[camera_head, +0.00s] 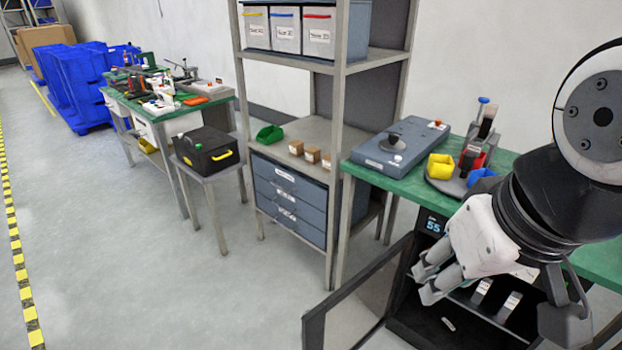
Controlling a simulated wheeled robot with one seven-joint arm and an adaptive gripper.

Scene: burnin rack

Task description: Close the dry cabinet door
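The dry cabinet (408,318) is a dark box under the green bench at the lower right, with a lit blue display reading 55. Its door (352,302), a dark frame around a clear pane, stands open and swung out to the left. My gripper (424,283) is in front of the cabinet opening, to the right of the door's pane. Its two fingers point down and left, a little apart, with nothing visible between them. I cannot tell whether it touches the door. My gripper and arm hide part of the cabinet's inside and right side.
The green bench (509,158) above the cabinet holds a grey device (400,145) and coloured bins. A metal shelf rack (337,180) with blue drawers (290,200) stands left of the door. The floor (150,270) to the left is clear.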

